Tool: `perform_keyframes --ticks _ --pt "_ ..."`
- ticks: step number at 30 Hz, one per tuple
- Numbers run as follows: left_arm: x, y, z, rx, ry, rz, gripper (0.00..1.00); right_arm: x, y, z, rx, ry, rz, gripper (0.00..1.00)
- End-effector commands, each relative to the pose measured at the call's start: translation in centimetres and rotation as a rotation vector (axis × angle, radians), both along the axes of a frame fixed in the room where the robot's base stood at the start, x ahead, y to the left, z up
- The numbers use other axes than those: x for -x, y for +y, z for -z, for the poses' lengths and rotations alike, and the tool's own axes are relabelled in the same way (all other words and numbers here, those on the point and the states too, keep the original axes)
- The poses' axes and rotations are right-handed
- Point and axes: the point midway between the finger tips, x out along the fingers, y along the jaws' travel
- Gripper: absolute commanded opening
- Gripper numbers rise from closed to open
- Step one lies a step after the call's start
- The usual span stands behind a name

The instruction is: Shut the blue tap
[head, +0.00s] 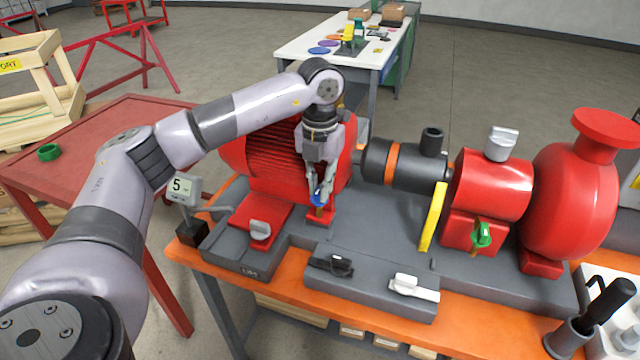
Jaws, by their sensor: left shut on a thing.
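The blue tap (317,196) is a small blue handle on a brass-coloured stem at the front foot of the red finned motor. My left gripper (320,194) reaches down over it from above, and its fingers are closed on the blue handle. The fingers hide much of the handle, so its exact angle is hard to tell. My right gripper does not show in the head view.
A green tap (482,235), a grey knob (260,230), a black tap (332,264) and a white tap (414,287) are on the skid. A yellow guard (432,217) stands right of the gripper. The red pump (572,205) fills the right side.

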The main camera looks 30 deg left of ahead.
Motion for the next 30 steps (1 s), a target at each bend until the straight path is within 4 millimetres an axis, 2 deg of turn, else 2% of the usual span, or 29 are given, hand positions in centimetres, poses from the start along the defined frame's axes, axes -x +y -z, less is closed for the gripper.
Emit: perform_keyframes --ticks 11,30 --pt "-0.1 -0.1 0.0 0.001 -0.001 0.208 0.0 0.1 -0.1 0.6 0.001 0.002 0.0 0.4" --pt "0.0 -0.3 0.0 0.0 -0.003 0.812 0.0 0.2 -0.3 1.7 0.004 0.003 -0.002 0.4"
